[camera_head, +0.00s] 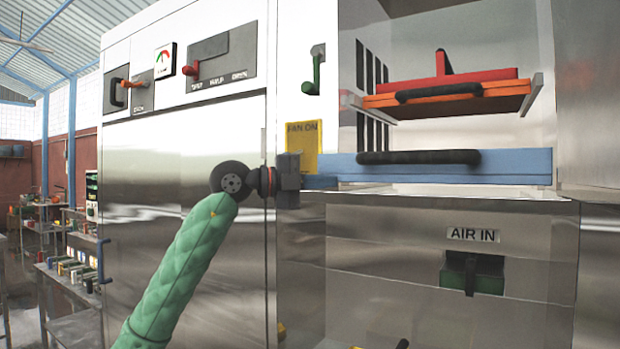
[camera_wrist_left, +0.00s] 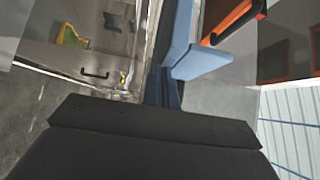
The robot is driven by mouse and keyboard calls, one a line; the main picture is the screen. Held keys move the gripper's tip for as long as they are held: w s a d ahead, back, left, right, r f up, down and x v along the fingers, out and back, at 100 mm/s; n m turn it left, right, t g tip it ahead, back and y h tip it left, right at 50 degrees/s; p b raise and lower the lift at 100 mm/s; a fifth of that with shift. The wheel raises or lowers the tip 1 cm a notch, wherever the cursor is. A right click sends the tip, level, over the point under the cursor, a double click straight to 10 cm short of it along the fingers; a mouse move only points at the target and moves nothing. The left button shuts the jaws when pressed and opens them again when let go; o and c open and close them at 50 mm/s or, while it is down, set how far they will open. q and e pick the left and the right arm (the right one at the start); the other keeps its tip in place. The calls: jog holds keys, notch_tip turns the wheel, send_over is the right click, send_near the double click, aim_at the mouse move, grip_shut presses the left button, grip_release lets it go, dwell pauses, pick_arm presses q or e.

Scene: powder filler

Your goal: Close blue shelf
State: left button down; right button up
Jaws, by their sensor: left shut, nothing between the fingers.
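The blue shelf (camera_head: 500,166) is a flat blue drawer front with a black bar handle (camera_head: 418,157), low in the open bay of the steel machine. My left gripper (camera_head: 289,181) is shut and empty at the left end of the blue shelf, against or just in front of it; contact cannot be told. In the left wrist view the dark gripper body (camera_wrist_left: 150,140) fills the bottom, and the blue shelf (camera_wrist_left: 205,62) rises just beyond it. The fingertips are hidden there. My right gripper is not in view.
An orange shelf (camera_head: 510,90) with a black handle and a red piece (camera_head: 440,78) sits above the blue one. A yellow FAN ON sign (camera_head: 302,139) is just above my gripper. Red and green levers are on the upper panel. An AIR IN vent (camera_head: 474,272) is below.

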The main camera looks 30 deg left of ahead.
pick_arm(q)
jog(key=w, duration=0.3)
jog(key=w+p, duration=0.1)
jog(key=w, duration=0.1)
jog(key=shift+w+d+r, duration=0.1)
jog(key=shift+w+r, duration=0.1)
jog(key=shift+w, duration=0.2)
jog(key=w+p, duration=0.1)
jog(key=w, duration=0.6)
jog(key=w+p, duration=0.1)
jog(key=w, duration=0.3)
jog(key=shift+w+d+f+p, duration=0.15)
jog(key=shift+d+p, duration=0.1)
jog(key=shift+p, duration=0.1)
jog(key=shift+w+f, duration=0.1)
jog(key=shift+w, duration=0.6)
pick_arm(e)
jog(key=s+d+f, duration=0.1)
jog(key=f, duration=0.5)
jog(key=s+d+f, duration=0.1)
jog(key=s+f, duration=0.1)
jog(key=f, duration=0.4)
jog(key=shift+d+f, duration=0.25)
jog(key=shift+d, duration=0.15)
